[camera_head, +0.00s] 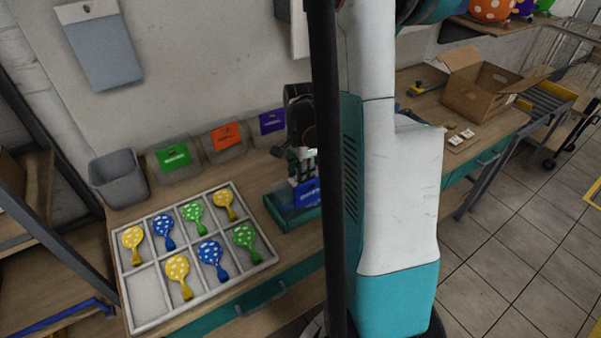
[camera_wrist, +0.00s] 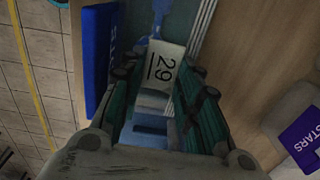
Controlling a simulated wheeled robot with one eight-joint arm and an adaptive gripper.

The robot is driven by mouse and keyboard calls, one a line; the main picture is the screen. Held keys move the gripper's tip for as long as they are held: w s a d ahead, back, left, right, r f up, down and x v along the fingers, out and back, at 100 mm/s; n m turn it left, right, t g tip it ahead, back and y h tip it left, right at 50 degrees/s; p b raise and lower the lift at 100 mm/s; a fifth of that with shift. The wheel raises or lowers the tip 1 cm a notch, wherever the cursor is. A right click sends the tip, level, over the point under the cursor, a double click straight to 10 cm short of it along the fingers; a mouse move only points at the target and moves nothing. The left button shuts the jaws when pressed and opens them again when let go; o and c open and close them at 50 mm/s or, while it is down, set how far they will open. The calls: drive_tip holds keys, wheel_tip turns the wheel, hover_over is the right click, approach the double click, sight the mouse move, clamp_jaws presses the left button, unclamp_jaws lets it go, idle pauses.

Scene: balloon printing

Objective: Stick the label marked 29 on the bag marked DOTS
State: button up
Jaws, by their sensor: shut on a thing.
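In the wrist view my gripper (camera_wrist: 160,82) is shut on a white label marked 29 (camera_wrist: 165,66), which sits between its fingers with the number showing. In the head view my gripper (camera_head: 302,172) is low over a teal tray (camera_head: 280,220), beside a blue sign (camera_head: 306,194); the label cannot be made out there. Grey bags with a green sign (camera_head: 174,155), an orange sign (camera_head: 226,137) and a purple sign (camera_head: 272,121) stand along the wall. The wrist view shows a purple sign reading STARS (camera_wrist: 305,138). I cannot read DOTS on any sign.
A white divided tray (camera_head: 146,291) holds several dotted balloons at the front left. A grey bin (camera_head: 118,178) stands behind it. An open cardboard box (camera_head: 482,87) and small white cards (camera_head: 460,136) lie on the right table. The wrist view shows a blue sign (camera_wrist: 100,55) close beside my fingers.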

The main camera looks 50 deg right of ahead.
drive_tip(key=o, duration=0.7)
drive_tip(key=shift+r, duration=0.1)
wheel_tip(320, 180, up, 8)
drive_tip(key=p, duration=0.5)
